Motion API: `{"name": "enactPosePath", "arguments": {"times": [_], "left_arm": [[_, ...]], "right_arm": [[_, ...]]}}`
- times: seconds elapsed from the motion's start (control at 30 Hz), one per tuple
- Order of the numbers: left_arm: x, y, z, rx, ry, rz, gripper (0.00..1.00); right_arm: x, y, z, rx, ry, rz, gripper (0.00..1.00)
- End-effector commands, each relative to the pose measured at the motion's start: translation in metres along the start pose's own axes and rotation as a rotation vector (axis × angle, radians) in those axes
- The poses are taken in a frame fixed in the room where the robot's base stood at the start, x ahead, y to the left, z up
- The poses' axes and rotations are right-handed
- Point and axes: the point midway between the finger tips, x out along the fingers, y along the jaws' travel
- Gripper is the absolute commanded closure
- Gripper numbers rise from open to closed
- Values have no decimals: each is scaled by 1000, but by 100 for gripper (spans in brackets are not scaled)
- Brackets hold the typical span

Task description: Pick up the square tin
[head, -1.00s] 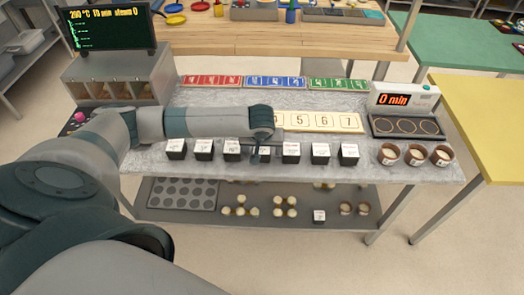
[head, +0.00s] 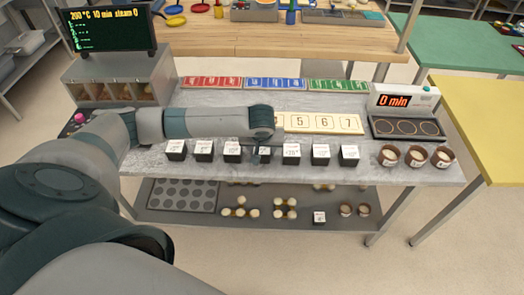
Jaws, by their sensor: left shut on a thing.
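Several small dark square tins with white labelled tops stand in a row along the front of the grey table; one is the tin left of my gripper (head: 232,150), another the tin to its right (head: 291,152). My left gripper (head: 264,145) reaches down over the row from the left, its fingers mostly hidden under my wrist. It is shut on the square tin in the middle of the row (head: 265,155), which is partly hidden and looks level with its neighbours; I cannot tell whether it is clear of the table. My right gripper is out of view.
Close neighbours flank the held tin. Three round brown cups (head: 416,156) stand at the right. A numbered cream board (head: 325,123) lies behind the row, with a scale-like device (head: 405,108) beside it. A lower shelf (head: 330,200) holds a muffin tray (head: 184,193) and small items.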

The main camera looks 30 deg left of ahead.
Motion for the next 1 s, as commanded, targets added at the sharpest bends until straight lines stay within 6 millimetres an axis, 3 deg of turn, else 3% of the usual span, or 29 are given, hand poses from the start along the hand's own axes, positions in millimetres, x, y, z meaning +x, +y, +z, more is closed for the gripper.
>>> {"name": "enactPosePath", "arguments": {"times": [0.3, 0.7, 1.0], "left_arm": [[-34, 3, -15, -1, 4, 6, 82], [-73, 81, -36, -1, 2, 7, 82], [-92, 113, -47, -1, 1, 3, 82]], "right_arm": [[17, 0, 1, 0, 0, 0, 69], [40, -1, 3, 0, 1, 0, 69], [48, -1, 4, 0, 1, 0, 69]]}}
